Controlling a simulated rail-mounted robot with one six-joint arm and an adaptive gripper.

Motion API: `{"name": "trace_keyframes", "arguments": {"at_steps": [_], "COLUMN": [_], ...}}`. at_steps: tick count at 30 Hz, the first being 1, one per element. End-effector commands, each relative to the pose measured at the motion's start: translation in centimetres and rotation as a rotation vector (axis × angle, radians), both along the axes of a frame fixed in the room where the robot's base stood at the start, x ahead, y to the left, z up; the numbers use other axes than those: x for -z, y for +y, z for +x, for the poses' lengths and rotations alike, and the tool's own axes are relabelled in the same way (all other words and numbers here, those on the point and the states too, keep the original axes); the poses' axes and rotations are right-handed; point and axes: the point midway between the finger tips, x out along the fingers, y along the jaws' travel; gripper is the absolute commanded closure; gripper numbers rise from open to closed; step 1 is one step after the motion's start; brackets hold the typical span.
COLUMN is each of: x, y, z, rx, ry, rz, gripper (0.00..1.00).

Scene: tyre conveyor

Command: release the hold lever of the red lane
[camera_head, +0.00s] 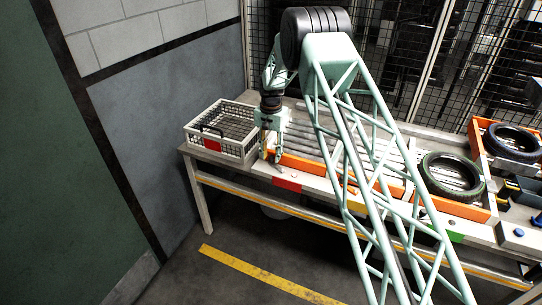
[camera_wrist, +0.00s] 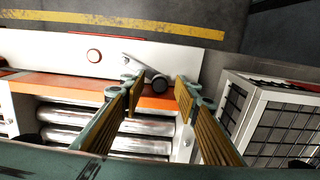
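My gripper (camera_head: 273,160) points down at the left end of the conveyor, by the red lane. In the wrist view my gripper (camera_wrist: 160,88) is open, its two fingers well apart. The hold lever (camera_wrist: 145,68) is a short grey bar with a dark round knob (camera_wrist: 158,83). The knob shows between the fingertips, and I see no finger closed on it; the height gap is unclear. The red lane's orange rail (camera_wrist: 65,86) and bare rollers (camera_wrist: 65,117) lie behind the lever. A red plate (camera_head: 287,185) marks the lane's front edge.
A white wire basket (camera_head: 194,143) with a red tag stands close left of my gripper. Tyres (camera_head: 451,176) lie in lanes to the right. A mesh fence (camera_head: 400,60) stands behind.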

Motion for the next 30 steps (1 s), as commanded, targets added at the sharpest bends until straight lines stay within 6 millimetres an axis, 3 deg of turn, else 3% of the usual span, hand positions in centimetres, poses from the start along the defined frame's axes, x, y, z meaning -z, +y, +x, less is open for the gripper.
{"name": "trace_keyframes", "arguments": {"at_steps": [11,20,30], "x": [0.19,0.17,0.17], "y": [0.0,0.01,0.71], "z": [0.0,0.01,-0.24], "rx": [0.0,0.0,-0.018], "ry": [0.0,0.0,0.0], "rz": [0.0,0.0,0.0], "gripper": [0.72,0.99,1.0]}}
